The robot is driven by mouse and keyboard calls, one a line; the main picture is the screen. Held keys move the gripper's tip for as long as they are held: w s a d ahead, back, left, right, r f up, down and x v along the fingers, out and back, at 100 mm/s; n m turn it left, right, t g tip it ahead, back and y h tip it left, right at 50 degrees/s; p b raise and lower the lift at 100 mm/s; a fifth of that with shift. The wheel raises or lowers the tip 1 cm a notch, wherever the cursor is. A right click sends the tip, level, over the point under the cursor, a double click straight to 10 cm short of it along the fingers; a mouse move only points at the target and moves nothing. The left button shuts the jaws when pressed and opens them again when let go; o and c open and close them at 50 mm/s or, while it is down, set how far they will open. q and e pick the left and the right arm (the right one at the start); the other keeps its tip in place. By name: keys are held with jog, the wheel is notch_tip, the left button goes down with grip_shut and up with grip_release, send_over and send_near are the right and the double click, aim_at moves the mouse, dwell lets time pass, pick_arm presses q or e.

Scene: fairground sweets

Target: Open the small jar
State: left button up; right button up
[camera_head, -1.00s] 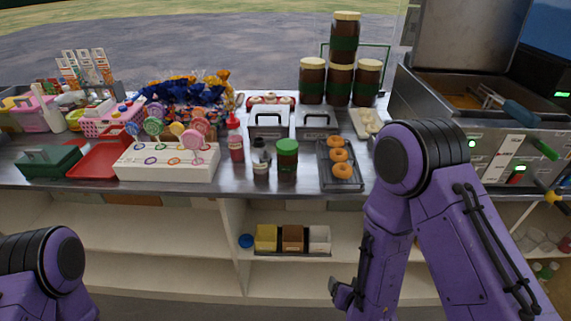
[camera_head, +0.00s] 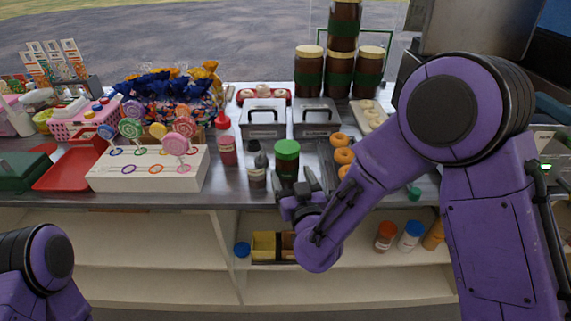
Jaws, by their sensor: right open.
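The small jar (camera_head: 287,172), dark brown with a green lid (camera_head: 287,147), stands upright near the front edge of the metal counter. The lid is on it. My right gripper (camera_head: 306,182) is open in front of the jar and slightly to its right, with its fingers pointing up and away from me. The fingers overlap the jar's lower right side in the picture; I cannot tell whether they touch it. My left arm (camera_head: 38,260) shows only at the lower left, and its gripper is out of view.
A dark grey-capped bottle (camera_head: 256,166) and a red squeeze bottle (camera_head: 226,145) stand close left of the jar. Doughnuts (camera_head: 343,156) lie to the right, partly behind my right arm. Large jars (camera_head: 340,72) are stacked behind. A lollipop stand (camera_head: 150,172) is further left.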

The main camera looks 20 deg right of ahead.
aim_at(289, 157)
jog(key=w+p, duration=0.1)
jog(key=w, duration=0.4)
jog(key=shift+d, duration=0.2)
jog(key=shift+w+f, duration=0.15)
jog(key=shift+w, duration=0.2)
jog(key=c, duration=1)
jog(key=shift+r+p, duration=0.4)
jog(key=shift+p, duration=0.05)
jog(key=r+p, duration=0.3)
jog(key=r, duration=0.1)
jog(key=shift+s+a+r+p, duration=0.1)
jog(key=shift+s+a+p, duration=0.05)
jog(key=shift+s+p, duration=0.15)
jog(key=s+a+r+p, duration=0.1)
jog(key=s+r+p, duration=0.1)
jog(key=s, duration=0.2)
jog(key=s+a+r+p, duration=0.1)
jog(key=s+r+p, duration=0.2)
jog(key=s, duration=0.1)
jog(key=s+a+r+p, duration=0.1)
jog(key=s+r+p, duration=0.1)
jog(key=s, duration=0.3)
jog(key=shift+r, duration=0.6)
